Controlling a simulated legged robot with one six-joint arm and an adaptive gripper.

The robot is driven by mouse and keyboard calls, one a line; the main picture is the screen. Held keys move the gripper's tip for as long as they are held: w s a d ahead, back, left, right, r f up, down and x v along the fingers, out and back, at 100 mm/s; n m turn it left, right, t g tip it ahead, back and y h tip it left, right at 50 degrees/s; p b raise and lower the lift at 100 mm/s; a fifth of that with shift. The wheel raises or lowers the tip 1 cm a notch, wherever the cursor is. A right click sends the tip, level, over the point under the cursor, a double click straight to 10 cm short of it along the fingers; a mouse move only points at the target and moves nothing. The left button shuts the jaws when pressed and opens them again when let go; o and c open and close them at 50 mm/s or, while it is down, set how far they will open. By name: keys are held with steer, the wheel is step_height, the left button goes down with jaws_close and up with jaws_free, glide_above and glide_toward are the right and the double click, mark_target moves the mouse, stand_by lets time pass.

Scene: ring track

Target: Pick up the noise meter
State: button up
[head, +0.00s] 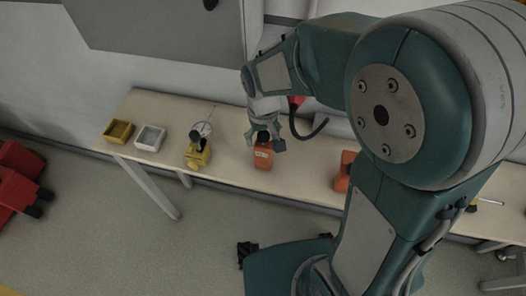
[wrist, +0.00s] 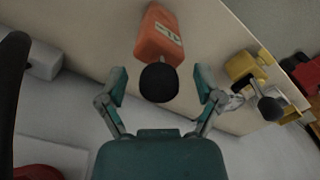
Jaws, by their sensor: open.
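An orange handheld meter with a black ball tip (head: 263,156) stands on the bench, and I take it for the noise meter. It also shows in the wrist view (wrist: 158,38), with a pale label on its face. My gripper (head: 266,141) is at its top in the head view. In the wrist view my gripper (wrist: 160,86) is open, one finger on each side of the black ball. Gaps show between the fingers and the ball, and nothing is held.
The bench (head: 228,163) also carries a yellow device with a black ball (head: 198,156), a grey-white bin (head: 150,138) and a yellow bin (head: 119,131) to the left. Another orange object (head: 344,172) stands to the right, partly behind my arm. A wall is behind.

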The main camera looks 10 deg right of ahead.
jaws_close()
steer(key=shift+r, duration=0.1)
